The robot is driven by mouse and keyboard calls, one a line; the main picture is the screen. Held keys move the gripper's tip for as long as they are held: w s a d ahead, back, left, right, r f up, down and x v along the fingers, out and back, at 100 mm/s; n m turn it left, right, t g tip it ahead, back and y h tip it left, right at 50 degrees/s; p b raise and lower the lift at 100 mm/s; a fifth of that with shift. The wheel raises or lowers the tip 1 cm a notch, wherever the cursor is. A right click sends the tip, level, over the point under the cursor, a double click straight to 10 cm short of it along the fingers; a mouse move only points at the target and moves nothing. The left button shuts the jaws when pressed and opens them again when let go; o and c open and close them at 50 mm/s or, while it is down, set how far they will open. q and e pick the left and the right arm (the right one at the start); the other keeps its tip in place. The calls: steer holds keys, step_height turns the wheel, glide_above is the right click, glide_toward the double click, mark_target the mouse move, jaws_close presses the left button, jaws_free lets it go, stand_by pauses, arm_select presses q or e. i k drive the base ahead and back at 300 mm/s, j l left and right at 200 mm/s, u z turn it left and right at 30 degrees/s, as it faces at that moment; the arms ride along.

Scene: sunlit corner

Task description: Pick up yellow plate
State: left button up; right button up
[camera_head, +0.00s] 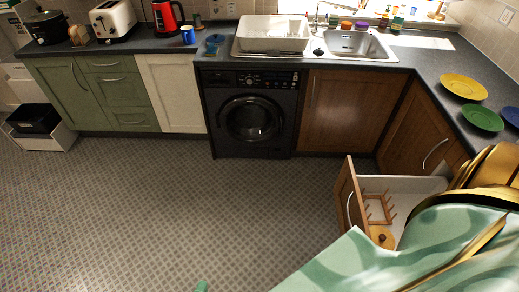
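The yellow plate (463,86) lies flat on the dark worktop at the right. The green plate (482,118) lies just in front of it, nearer to me. Only a small green tip, probably of my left gripper (202,287), shows at the bottom edge, far from the plates; whether it is open cannot be seen. My green and gold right arm fills the lower right corner, below the plates. I cannot make out the fingers of my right gripper.
A blue plate (512,116) lies at the right edge. Below the worktop, a drawer (344,200) stands open with a wooden peg rack (378,210) inside. A sink (352,44) and white basin (272,33) are at the back. The tiled floor (180,200) is clear.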

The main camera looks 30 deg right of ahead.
mark_target(463, 86)
steer(key=i+u, duration=0.1)
steer(key=u, duration=1.6)
steer(key=l+u, duration=0.55)
steer(key=l, duration=0.15)
steer(key=l+z, duration=0.35)
steer(key=l, duration=0.6)
steer(key=i+l+z, duration=0.1)
steer(key=l+z, duration=0.25)
steer(key=l, duration=0.6)
steer(key=l+z, duration=0.35)
steer(key=l, duration=0.25)
steer(key=l+z, duration=0.4)
steer(key=l, duration=0.2)
steer(key=l+z, duration=0.35)
steer(key=l, duration=0.2)
steer(key=i+l+z, duration=0.2)
steer(key=l+z, duration=0.15)
steer(key=l, duration=0.2)
steer(key=k+l+z, duration=0.1)
steer(key=l+z, duration=1.15)
steer(key=i+l+z, duration=0.1)
steer(key=l+z, duration=0.2)
steer(key=z, duration=0.15)
steer(key=l+z, duration=0.15)
steer(key=z, duration=0.35)
steer(key=l+z, duration=0.2)
steer(key=z, duration=0.3)
steer(key=i+l+z, duration=0.1)
steer(key=z, duration=0.35)
